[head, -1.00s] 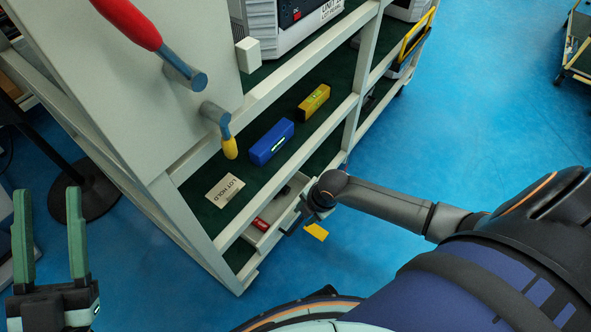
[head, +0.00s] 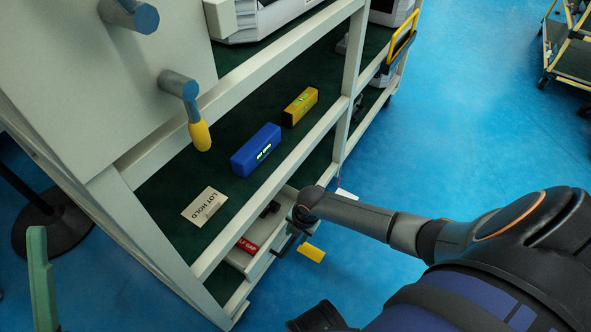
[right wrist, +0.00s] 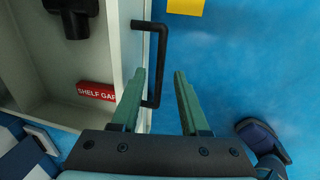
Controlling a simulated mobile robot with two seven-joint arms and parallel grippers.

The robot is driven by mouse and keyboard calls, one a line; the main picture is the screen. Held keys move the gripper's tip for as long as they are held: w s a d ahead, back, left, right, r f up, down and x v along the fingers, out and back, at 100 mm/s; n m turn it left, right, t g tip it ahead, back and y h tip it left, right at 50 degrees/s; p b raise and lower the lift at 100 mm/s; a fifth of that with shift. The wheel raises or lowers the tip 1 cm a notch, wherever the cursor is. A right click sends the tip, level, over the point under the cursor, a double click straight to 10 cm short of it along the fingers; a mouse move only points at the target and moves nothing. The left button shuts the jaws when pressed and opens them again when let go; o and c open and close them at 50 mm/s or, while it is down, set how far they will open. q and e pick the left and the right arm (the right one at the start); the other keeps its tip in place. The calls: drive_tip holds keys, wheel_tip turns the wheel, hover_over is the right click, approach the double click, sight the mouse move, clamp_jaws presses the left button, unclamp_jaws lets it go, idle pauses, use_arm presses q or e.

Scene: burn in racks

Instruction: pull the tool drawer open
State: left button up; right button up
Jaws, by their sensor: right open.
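The pale grey tool drawer (head: 240,262) stands partly out from under the rack's lowest shelf in the head view. Its inside and front wall (right wrist: 128,30) show in the right wrist view. The drawer's black bar handle (right wrist: 162,60) runs along the outside of that wall. My right gripper (right wrist: 160,76) is open, with one green finger near the drawer wall and the other out over the floor. The handle bar lies between them in the picture, with no clear contact. In the head view the right fingers are mostly hidden. One green finger of my left gripper (head: 40,275) shows at the lower left.
The drawer holds a red SHELF GAP block (right wrist: 96,91) and a black item (right wrist: 74,20). A blue box (head: 256,150), a yellow level (head: 300,106) and a LOT HOLD card (head: 204,206) lie on the shelf above. A yellow tag (head: 312,253) shows beside the drawer.

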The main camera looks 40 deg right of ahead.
drive_tip(key=shift+w+f, duration=0.2)
drive_tip(key=shift+f, duration=0.5)
drive_tip(key=shift+c, duration=0.4)
clamp_jaws()
idle(0.6)
